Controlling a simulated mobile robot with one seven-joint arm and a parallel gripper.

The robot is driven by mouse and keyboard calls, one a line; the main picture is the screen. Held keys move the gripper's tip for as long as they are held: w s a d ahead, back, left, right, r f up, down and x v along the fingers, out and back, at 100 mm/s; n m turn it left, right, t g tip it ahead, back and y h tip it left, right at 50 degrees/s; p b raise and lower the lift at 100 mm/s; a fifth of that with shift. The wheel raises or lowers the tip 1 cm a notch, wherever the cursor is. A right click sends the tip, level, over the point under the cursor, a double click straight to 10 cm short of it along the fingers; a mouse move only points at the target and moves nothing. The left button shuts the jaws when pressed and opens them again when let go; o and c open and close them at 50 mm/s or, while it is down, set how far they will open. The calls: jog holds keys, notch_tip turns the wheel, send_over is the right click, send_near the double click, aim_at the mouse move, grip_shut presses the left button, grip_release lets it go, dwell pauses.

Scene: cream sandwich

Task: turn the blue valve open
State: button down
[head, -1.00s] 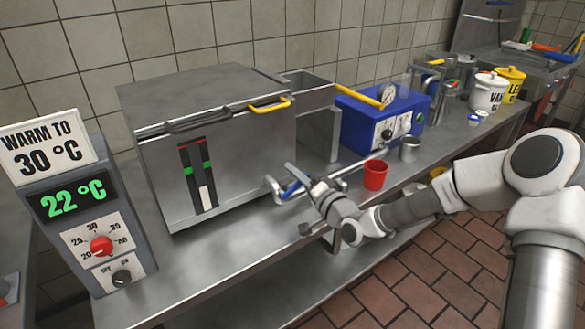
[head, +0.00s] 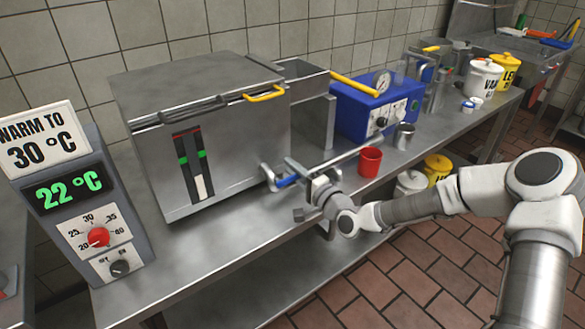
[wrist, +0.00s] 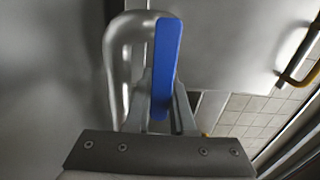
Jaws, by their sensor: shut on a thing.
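The blue valve handle (head: 287,182) sits at the front lower right of the steel tank (head: 200,130). In the wrist view the blue lever (wrist: 166,65) runs from the top of the picture down between the jaws, nearly upright there, beside a curved metal spout (wrist: 122,60). My gripper (head: 297,174) is at the valve, shut on the blue lever; it also shows in the wrist view (wrist: 160,108). Much of the valve body is hidden by my gripper in the head view.
A red cup (head: 370,162) and a steel cup (head: 404,136) stand right of my gripper on the steel bench (head: 235,262). A blue box with a gauge (head: 375,108) is behind them. A display reading 22 °C (head: 69,190) stands at left.

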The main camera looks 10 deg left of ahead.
jog(key=c, duration=0.8)
grip_release()
jog(key=shift+o, duration=0.2)
jog(key=shift+s+d, duration=0.1)
jog(key=p+v, duration=0.3)
jog(key=v, duration=1.4)
jog(key=shift+s+f, duration=0.1)
jog(key=shift+s, duration=0.05)
